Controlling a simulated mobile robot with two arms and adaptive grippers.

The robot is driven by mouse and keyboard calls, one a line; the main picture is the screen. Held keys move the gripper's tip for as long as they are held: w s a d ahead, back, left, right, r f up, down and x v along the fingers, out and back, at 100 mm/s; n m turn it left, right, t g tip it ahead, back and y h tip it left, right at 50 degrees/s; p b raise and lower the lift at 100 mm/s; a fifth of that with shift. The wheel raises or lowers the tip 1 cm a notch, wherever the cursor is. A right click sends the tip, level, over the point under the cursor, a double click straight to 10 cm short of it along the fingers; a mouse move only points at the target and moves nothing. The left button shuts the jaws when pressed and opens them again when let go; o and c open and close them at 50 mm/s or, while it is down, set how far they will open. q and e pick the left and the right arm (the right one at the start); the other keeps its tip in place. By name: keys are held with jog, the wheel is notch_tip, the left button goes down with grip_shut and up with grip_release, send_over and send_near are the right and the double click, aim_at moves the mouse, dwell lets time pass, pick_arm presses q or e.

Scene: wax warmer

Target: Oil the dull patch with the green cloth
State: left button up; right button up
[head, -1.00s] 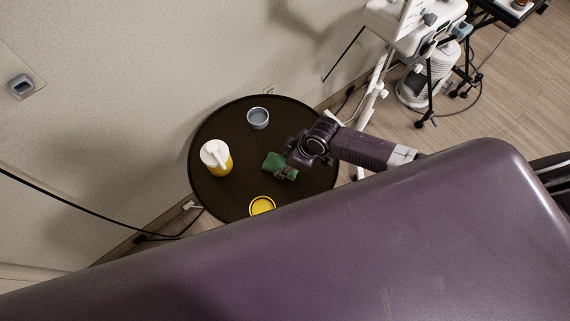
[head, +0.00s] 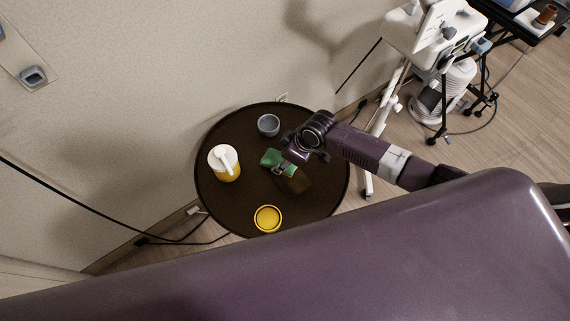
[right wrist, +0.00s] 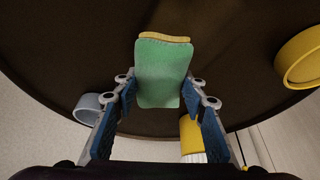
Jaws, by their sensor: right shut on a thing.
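The green cloth (head: 272,158) is over the round dark table, between the grey cup and the yellow dish. My right gripper (head: 284,165) is shut on it, reaching in from the right. In the right wrist view the cloth (right wrist: 163,75) is a green pad with a yellow far edge, between the two blue-padded fingers of my right gripper (right wrist: 162,92). I cannot tell whether it touches the tabletop. A faint brownish patch (head: 295,182) shows on the table beside the gripper, possibly the dull patch. My left gripper is not in view.
On the round table (head: 232,205) stand a white-topped yellow container (head: 226,168), a grey cup (head: 268,124) and a shallow yellow dish (head: 267,218). A wall is behind. A white wheeled stand (head: 390,110) is at the right. A large purple surface fills the foreground.

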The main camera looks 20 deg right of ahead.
aim_at(290, 171)
jog(key=shift+s, duration=0.1)
jog(key=shift+s+d+p, duration=0.2)
jog(key=shift+s+p, duration=0.3)
jog(key=shift+p, duration=0.05)
jog(key=s+p, duration=0.1)
jog(key=s+d+p, duration=0.1)
jog(key=s, duration=0.1)
jog(key=shift+d+r, duration=0.1)
jog(key=shift+s+d+p, duration=0.25)
jog(key=shift+s+p, duration=0.15)
jog(key=shift+s, duration=0.25)
jog(key=shift+s+d+p, duration=0.25)
jog(key=shift+s+p, duration=0.3)
jog(key=shift+s, duration=0.2)
jog(key=shift+s+d+p, duration=0.25)
jog(key=shift+s+p, duration=0.25)
jog(key=shift+s, duration=0.2)
jog(key=shift+s+d+p, duration=0.25)
jog(key=shift+s+p, duration=0.05)
jog(key=shift+s, duration=0.3)
jog(key=shift+s+d+p, duration=0.2)
jog(key=shift+s+p, duration=0.05)
jog(key=shift+s, duration=0.3)
